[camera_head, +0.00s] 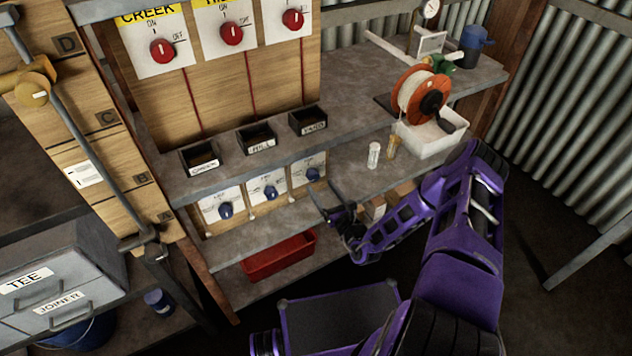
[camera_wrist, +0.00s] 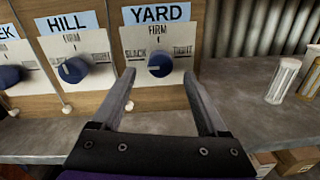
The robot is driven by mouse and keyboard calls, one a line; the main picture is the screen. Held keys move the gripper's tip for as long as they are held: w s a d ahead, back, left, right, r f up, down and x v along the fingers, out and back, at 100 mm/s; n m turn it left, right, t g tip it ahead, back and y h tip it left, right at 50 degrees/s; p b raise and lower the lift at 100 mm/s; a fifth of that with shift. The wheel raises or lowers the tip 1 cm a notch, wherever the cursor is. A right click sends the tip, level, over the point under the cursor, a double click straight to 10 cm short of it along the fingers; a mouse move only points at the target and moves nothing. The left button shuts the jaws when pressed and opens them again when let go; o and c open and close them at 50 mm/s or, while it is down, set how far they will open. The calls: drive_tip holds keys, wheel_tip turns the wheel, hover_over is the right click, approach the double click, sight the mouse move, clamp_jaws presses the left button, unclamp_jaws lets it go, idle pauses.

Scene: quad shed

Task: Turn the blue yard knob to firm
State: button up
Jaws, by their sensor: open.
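The blue yard knob (camera_wrist: 159,64) sits on a white plate under the YARD label (camera_wrist: 157,14) in the wrist view. The plate reads SLACK at left, FIRM at top and TIGHT at right. The knob's pale mark is on its left, toward SLACK. The knob also shows in the head view (camera_head: 313,174), at the right end of the row. My gripper (camera_wrist: 159,76) is open and empty, in front of the knob, with one finger to each side of it in the picture. It also shows in the head view (camera_head: 326,206), near the lower shelf.
The blue hill knob (camera_wrist: 73,70) is just left of the yard knob, with the creek knob (camera_wrist: 10,76) beyond. Small pale pegs (camera_wrist: 67,109) hang below the plates. White (camera_wrist: 284,80) and yellow (camera_wrist: 312,82) cylinders stand on the shelf at right. A red bin (camera_head: 278,256) sits lower.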

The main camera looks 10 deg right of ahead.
sight(315, 179)
drive_tip(key=shift+x, duration=2.3)
drive_tip(key=shift+c, duration=0.2)
clamp_jaws()
